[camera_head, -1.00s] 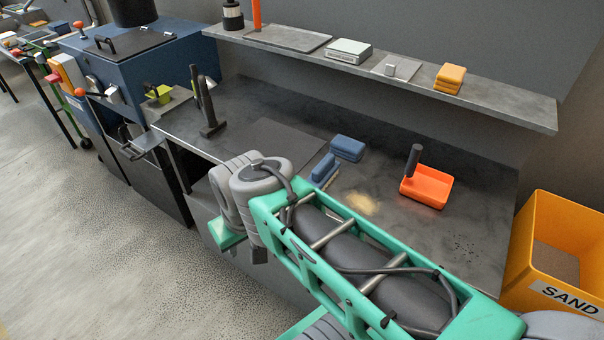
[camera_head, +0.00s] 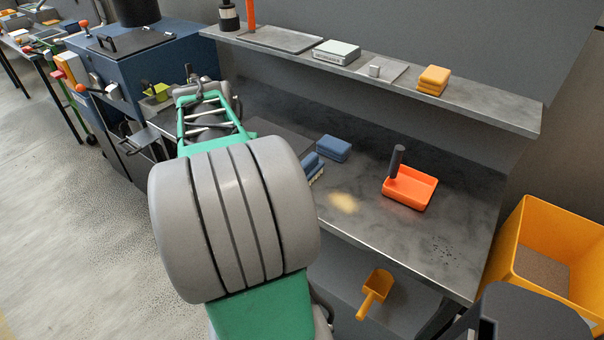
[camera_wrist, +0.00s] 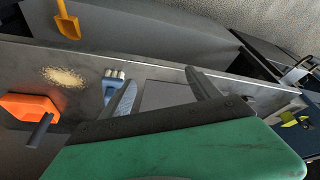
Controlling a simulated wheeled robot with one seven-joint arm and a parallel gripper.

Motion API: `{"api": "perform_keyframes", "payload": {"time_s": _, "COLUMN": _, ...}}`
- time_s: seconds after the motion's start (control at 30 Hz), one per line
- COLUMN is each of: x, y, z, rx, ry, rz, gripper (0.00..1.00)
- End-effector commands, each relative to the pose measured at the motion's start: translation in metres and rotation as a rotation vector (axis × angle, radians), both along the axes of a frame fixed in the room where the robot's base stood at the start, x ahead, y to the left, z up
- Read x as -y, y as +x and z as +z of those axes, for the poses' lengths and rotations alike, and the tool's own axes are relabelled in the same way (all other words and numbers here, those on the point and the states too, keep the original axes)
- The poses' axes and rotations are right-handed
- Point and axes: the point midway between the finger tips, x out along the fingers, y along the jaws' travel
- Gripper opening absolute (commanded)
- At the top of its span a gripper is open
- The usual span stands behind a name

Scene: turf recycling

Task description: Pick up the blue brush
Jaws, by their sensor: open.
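The blue brush (camera_head: 314,168) lies on the grey workbench (camera_head: 420,240), its pale bristles towards the front edge. My arm hides part of it in the head view. In the wrist view the brush (camera_wrist: 112,84) shows beside the left finger of my gripper (camera_wrist: 163,88), which covers part of it. My gripper is open, with nothing between its fingers; the brush is outside them. The head view does not clearly show my fingers.
A blue block (camera_head: 334,148) sits just behind the brush. An orange dustpan (camera_head: 411,188) with a dark upright handle stands to the right, past a patch of sandy dust (camera_head: 344,202). A yellow scoop (camera_head: 375,292) lies below the bench top. A shelf (camera_head: 480,108) runs along the wall.

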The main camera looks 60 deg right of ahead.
Motion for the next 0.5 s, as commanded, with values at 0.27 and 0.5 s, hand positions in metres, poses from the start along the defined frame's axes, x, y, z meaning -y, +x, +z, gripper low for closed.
{"api": "perform_keyframes", "payload": {"time_s": 0.27, "x": 0.128, "y": -0.097, "z": -0.015, "rx": 0.013, "ry": -0.041, "rz": -0.475, "gripper": 0.71}}
{"api": "perform_keyframes", "payload": {"time_s": 0.5, "x": 0.14, "y": -0.101, "z": -0.044, "rx": 0.013, "ry": -0.04, "rz": -0.478, "gripper": 0.71}}
